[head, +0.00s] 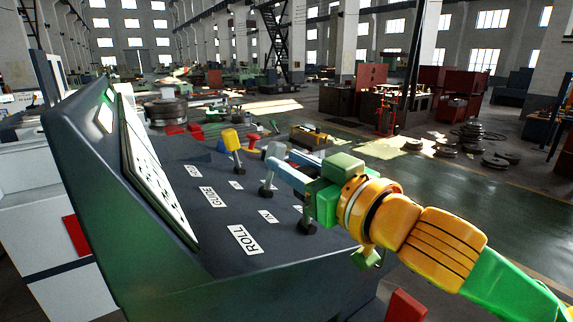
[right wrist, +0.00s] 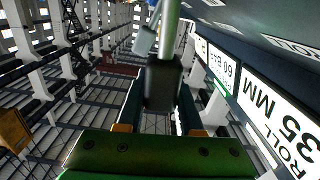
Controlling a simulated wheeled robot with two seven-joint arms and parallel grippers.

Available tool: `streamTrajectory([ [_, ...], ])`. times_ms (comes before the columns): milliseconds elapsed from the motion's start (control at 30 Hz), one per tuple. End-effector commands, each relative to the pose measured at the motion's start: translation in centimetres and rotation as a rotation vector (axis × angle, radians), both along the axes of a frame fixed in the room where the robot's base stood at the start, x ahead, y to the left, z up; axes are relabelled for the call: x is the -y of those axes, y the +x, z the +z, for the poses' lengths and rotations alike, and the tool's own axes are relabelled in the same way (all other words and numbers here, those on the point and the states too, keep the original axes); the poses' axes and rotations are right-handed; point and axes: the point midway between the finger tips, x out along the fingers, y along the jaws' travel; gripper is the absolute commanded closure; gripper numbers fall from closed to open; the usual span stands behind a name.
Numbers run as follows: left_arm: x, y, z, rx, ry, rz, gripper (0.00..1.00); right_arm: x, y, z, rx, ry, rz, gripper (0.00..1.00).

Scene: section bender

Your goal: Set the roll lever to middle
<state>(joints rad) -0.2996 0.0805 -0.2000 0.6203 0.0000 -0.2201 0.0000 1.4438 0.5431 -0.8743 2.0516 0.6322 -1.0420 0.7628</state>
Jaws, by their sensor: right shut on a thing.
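The roll lever (head: 307,226) stands nearest on the sloped console, right of the ROLL label (head: 243,239). Its dark base and a short piece of shaft show in the head view; its top is hidden by my gripper. In the right wrist view the lever's dark knob (right wrist: 163,85) sits between the fingers, with its pale shaft running up the picture. My right gripper (head: 283,163) reaches over the console from the right, blue fingers pointing up-left, shut on the knob. The lever's exact position is hard to tell. My left gripper is not in view.
A grey-knobbed lever (head: 268,188) stands just beyond the fingertips, and a yellow-knobbed lever (head: 231,140) farther back. A display panel (head: 155,175) rises on the console's left. Open floor (head: 500,195) lies to the right.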

Motion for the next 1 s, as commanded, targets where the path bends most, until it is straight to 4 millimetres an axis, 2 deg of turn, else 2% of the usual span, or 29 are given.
streamTrajectory([
  [200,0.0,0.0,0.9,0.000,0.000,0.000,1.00,2.5,1.9,-0.1,-0.197,0.271,0.001,1.00],
  [533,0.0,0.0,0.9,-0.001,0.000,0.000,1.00,3.0,2.2,-0.4,-0.229,0.318,0.001,1.00],
  [567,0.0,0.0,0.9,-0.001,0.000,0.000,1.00,3.0,2.2,-0.4,-0.229,0.317,0.001,0.62],
  [667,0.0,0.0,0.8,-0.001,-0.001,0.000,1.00,3.0,2.2,-0.4,-0.228,0.316,0.001,0.35],
  [1000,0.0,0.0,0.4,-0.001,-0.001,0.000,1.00,3.3,1.7,-0.5,-0.227,0.316,0.001,0.35],
])
